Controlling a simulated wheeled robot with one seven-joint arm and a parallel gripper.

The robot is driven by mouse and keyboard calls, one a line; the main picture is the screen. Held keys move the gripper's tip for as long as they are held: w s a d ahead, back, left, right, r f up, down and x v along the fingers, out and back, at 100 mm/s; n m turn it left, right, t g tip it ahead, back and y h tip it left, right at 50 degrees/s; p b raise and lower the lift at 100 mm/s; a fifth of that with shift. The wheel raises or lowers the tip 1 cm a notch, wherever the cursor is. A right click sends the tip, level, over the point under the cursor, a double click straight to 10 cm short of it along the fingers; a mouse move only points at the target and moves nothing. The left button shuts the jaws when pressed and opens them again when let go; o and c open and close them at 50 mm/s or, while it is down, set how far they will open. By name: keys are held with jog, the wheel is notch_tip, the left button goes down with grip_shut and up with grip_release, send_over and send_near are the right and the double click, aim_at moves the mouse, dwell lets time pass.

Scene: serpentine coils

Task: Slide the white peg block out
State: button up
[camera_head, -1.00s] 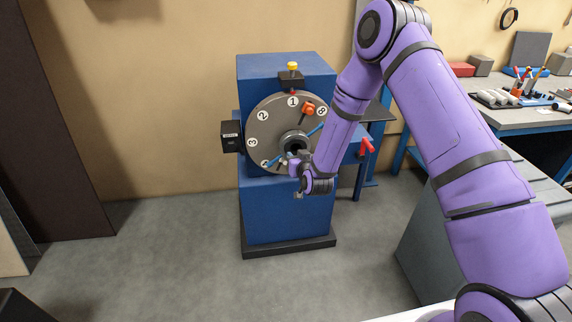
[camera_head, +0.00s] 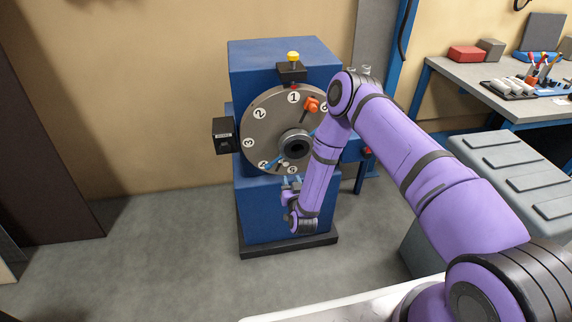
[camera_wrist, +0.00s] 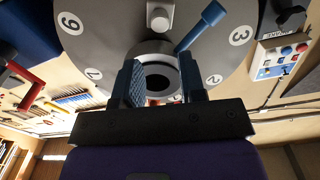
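A grey numbered disc (camera_head: 262,133) is on the front of a blue cabinet (camera_head: 250,205). A small pale peg (camera_head: 285,163) shows low on the disc, near a blue handle (camera_head: 270,165); I cannot tell whether it is the white peg block. In the wrist view, a pale round knob (camera_wrist: 160,17) is beyond my fingers, beside the blue handle (camera_wrist: 203,27). My gripper (camera_head: 291,185) is just below the disc, in front of the cabinet. In the wrist view my gripper (camera_wrist: 160,80) is open, with the dark hub hole (camera_wrist: 157,84) seen between its fingers and nothing held.
An orange knob (camera_head: 311,104) is at the disc's upper right. A yellow-topped piece (camera_head: 293,57) is above the disc and a black box (camera_head: 224,135) juts out at its left. A grey ribbed case (camera_head: 490,160) and workbench (camera_head: 450,82) are at right. Floor at left is clear.

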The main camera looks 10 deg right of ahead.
aim_at(286, 164)
jog(key=w, duration=0.8)
jog(key=shift+w, duration=0.4)
grip_shut()
